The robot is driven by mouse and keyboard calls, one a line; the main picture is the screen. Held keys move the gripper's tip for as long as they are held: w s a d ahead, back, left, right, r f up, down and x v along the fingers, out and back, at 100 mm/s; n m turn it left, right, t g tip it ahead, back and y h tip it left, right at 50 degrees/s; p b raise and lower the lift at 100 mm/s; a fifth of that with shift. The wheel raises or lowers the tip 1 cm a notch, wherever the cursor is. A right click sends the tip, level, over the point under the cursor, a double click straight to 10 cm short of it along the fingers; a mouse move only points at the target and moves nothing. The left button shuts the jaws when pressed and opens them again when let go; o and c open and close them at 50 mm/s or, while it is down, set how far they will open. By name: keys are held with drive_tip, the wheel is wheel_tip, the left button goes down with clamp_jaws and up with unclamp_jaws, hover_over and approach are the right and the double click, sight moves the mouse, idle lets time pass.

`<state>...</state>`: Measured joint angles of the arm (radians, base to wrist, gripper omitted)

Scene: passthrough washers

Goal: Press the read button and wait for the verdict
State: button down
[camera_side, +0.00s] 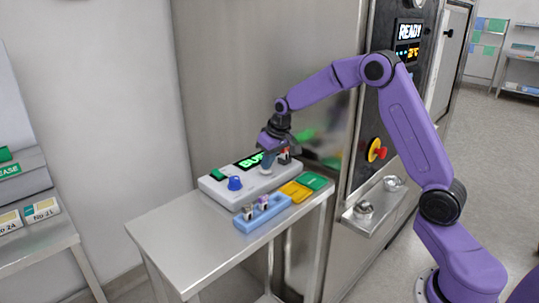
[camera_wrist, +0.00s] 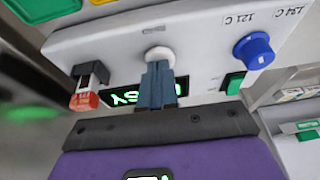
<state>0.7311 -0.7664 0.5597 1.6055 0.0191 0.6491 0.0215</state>
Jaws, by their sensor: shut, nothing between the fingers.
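The white reader box (camera_side: 222,194) sits on the steel table. Its green-lit display (camera_side: 246,161) reads BUSY, partly hidden by my gripper; the display (camera_wrist: 122,98) is also partly covered in the wrist view. A round white button (camera_wrist: 158,53) is on the box's face. My gripper (camera_wrist: 157,68) is shut and empty, its fingertips at the white button and seemingly against it. In the side view my gripper (camera_side: 267,170) points down onto the box. A small vial with a red part (camera_wrist: 84,98) sits in a black holder on the box.
The box has a blue knob (camera_side: 235,183) and a green switch (camera_wrist: 235,83). A blue rack (camera_side: 262,215) with small vials, a yellow tray (camera_side: 295,192) and a green tray (camera_side: 314,181) lie in front. The steel machine (camera_side: 350,165) stands close behind; its panel reads READY.

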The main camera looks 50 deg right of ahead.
drive_tip(key=r, duration=0.5)
drive_tip(key=shift+s+d, duration=0.1)
drive_tip(key=shift+s, duration=0.1)
drive_tip(key=v, duration=0.9)
drive_tip(key=shift+w, duration=0.1)
drive_tip(key=s+a+f+n+g+y, duration=0.1)
drive_tip(key=s+a+f+n, duration=0.15)
drive_tip(key=s+a, duration=0.5)
drive_tip(key=s+a+f+n+g, duration=0.1)
drive_tip(key=s+a+n, duration=0.2)
drive_tip(key=s+a, duration=0.5)
drive_tip(key=s+d+f+n, duration=0.1)
drive_tip(key=s+f+n, duration=0.2)
drive_tip(key=s, duration=0.8)
drive_tip(key=s+d+f+n+g, duration=0.1)
drive_tip(key=s+f+n, duration=0.2)
drive_tip(key=s, duration=0.8)
drive_tip(key=shift+s+d+f+n+g+h, duration=0.3)
drive_tip(key=shift+s+d+f+n+h, duration=0.1)
drive_tip(key=shift+n, duration=0.15)
